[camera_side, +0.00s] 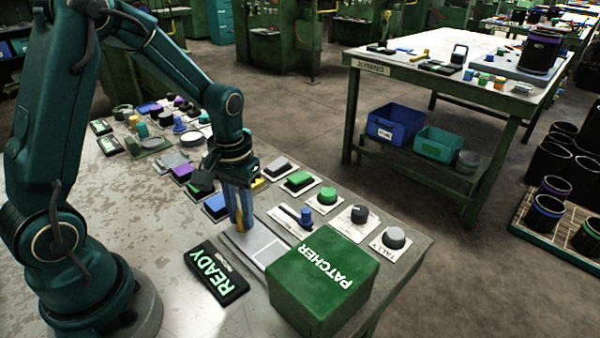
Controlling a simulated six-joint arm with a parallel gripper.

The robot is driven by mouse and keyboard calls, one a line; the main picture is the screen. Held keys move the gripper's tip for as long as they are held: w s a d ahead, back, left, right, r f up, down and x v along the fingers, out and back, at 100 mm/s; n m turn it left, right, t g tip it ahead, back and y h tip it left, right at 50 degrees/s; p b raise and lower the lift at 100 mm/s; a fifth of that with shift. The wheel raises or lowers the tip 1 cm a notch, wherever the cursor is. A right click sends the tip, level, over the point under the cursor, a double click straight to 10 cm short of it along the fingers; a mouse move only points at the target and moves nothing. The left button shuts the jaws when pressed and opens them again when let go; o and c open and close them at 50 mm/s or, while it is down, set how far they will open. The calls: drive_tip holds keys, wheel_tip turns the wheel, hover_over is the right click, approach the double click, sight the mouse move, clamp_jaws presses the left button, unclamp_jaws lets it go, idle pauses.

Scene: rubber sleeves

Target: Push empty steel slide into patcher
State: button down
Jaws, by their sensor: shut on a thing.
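The patcher is a green box (322,282) with white lettering at the front right of my bench. A flat steel slide (240,243) lies at its left side, with a pale square outline on the part nearest the box. My gripper (241,230) points down over the slide's left end. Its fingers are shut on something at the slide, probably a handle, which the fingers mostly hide. I see nothing lying on the slide. How far the slide reaches into the box is hidden.
A black READY sign (216,273) lies just left of the slide. Behind it are a blue slider plate (294,217), a TALLY button (394,238) and several coloured buttons. The bench front left is bare. Another table (440,75) stands apart at the back.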

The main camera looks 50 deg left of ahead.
sight(277, 243)
drive_tip(key=d, duration=1)
drive_tip(key=c, duration=0.7)
unclamp_jaws()
drive_tip(key=shift+r, duration=2.6)
